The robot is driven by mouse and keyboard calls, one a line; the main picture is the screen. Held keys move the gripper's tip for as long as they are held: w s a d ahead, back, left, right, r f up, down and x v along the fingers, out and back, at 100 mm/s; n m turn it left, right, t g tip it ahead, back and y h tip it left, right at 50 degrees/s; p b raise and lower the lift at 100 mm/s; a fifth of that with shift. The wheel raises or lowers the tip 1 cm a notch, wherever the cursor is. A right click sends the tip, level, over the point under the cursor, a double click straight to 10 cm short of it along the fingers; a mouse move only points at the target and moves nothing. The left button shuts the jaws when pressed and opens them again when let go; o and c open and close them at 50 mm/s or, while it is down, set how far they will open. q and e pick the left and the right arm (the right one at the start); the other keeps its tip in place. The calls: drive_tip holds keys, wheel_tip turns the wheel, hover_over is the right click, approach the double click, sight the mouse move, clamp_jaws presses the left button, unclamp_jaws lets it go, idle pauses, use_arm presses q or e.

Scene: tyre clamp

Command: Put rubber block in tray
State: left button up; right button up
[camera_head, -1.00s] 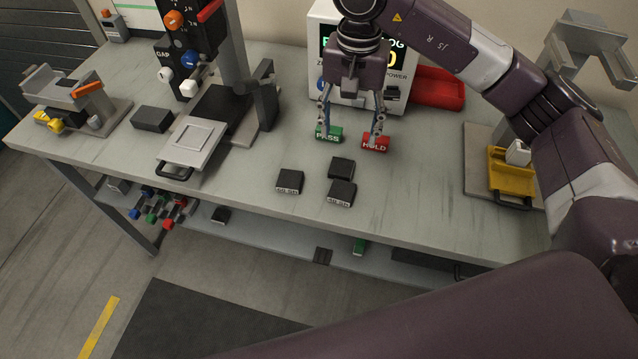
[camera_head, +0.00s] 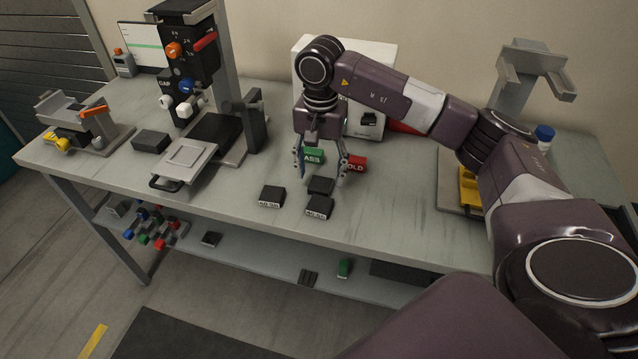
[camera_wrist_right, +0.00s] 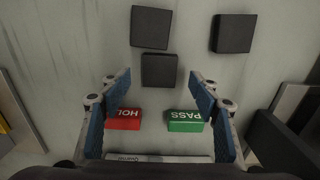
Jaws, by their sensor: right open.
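Three black blocks sit on the bench: one at left (camera_head: 272,196), one at front right (camera_head: 319,207) and one behind it (camera_head: 320,186). The left and front ones show white labels; I cannot read them. My right gripper (camera_head: 321,179) is open and empty, pointing down over the rear block. In the wrist view that block (camera_wrist_right: 159,70) lies between the finger lines, with the front block (camera_wrist_right: 151,27) beyond. A yellow tray (camera_head: 469,192) is at right, partly hidden by my arm. My left gripper is out of view.
Green PASS (camera_wrist_right: 186,122) and red HOLD (camera_wrist_right: 124,120) blocks stand close to my fingers. Behind them is a white display box (camera_head: 378,62), with a red bin (camera_head: 403,128) mostly hidden. A dark block (camera_head: 151,141) lies far left. Bench is clear between silver tray and black blocks.

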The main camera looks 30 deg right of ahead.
sight(320, 186)
wheel_tip(320, 186, down, 3)
drive_tip(key=shift+r, duration=0.1)
drive_tip(key=c, duration=1.4)
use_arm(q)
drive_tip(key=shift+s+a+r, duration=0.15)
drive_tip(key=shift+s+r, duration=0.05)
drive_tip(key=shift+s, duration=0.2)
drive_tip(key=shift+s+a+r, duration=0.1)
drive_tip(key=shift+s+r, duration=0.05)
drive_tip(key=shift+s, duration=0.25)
use_arm(e)
drive_tip(key=shift+r, duration=0.1)
